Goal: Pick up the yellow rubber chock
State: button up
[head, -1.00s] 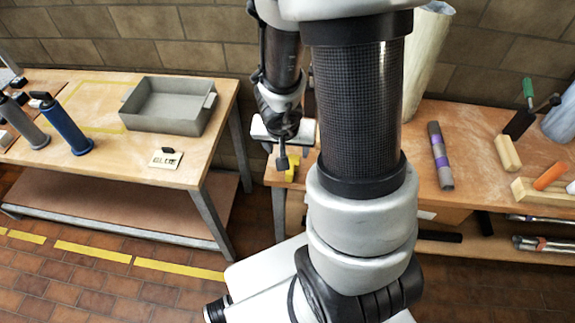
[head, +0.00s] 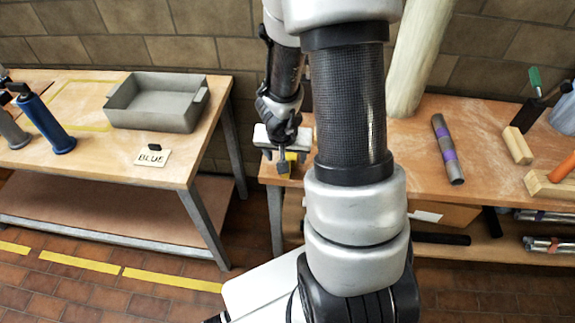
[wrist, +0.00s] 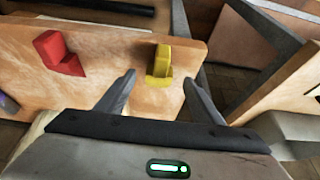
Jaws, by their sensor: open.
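The yellow rubber chock (wrist: 161,66) lies on the right-hand workbench, close to the bench's edge in the wrist view. In the head view only a small part of the chock (head: 291,157) shows behind my gripper. My gripper (wrist: 157,85) is open and empty. Its two fingers point toward the chock, one to each side of it in the picture, with the fingertips short of it or just level with its near end. I cannot tell the exact gap. In the head view my gripper (head: 283,160) hangs over the left end of that bench.
A red block (wrist: 57,53) lies on the same bench, left of the chock. The left bench (head: 110,165) holds a grey tray (head: 155,103), a blue cylinder (head: 48,125) and a card reading BLUE (head: 152,156). A grey-purple rod (head: 447,150) lies right of my arm.

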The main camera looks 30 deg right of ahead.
aim_at(288, 159)
jog(key=b+x, duration=0.2)
jog(key=x, duration=0.2)
jog(key=shift+r, duration=0.1)
